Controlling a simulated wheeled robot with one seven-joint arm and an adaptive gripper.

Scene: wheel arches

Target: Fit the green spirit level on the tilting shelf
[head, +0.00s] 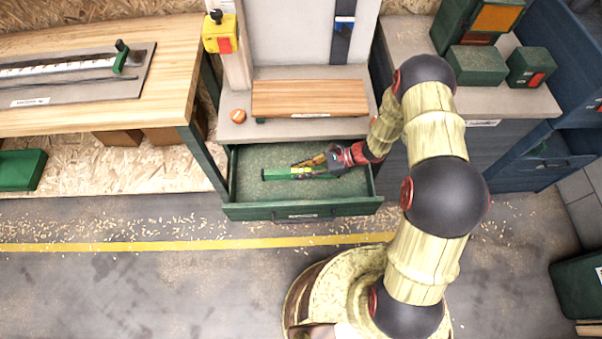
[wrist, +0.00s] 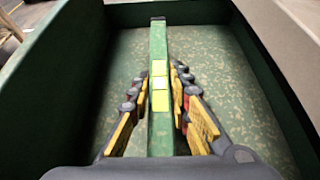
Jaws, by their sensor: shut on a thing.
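The green spirit level (head: 285,173) is a long green bar with yellow windows, inside the open green drawer (head: 300,211). In the wrist view the level (wrist: 158,48) runs away from me along the drawer's length, between my fingers. My gripper (head: 318,166) reaches into the drawer from the right and is shut on the level; its fingers flank the bar in the wrist view (wrist: 161,95). Whether the level touches the drawer floor I cannot tell. A wooden board (head: 310,97) on the grey counter above the drawer looks like the tilting shelf; its tilt is unclear.
A small orange round object (head: 238,116) sits left of the board. A yellow and red switch box (head: 220,34) is on the post. Green boxes (head: 477,65) stand right. A wooden workbench (head: 165,75) is left. The floor in front is open.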

